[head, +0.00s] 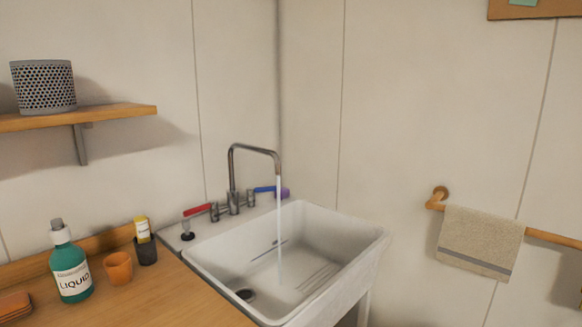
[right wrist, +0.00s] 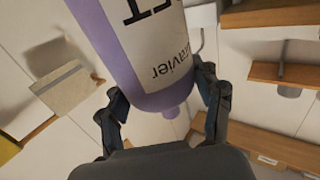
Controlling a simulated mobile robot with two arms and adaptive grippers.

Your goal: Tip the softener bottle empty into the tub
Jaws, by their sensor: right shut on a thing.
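The softener bottle (right wrist: 162,62) is lavender with a white label and fills the upper middle of the right wrist view. Its lettering appears upside down there, and its upper part is cut off by the frame. My right gripper (right wrist: 160,90) is shut on it, one finger on each side. The white tub (head: 350,272) stands in the corner in the head view, with a dark drain at its near left. Neither gripper nor the bottle shows in the head view, so the bottle's place relative to the tub cannot be told.
Water runs from the tap (head: 255,150) into the tub. A wooden counter (head: 190,300) at left holds a green liquid bottle (head: 70,270), an orange cup (head: 118,267) and a dark cup (head: 146,251). A towel (head: 478,242) hangs on a rail at right.

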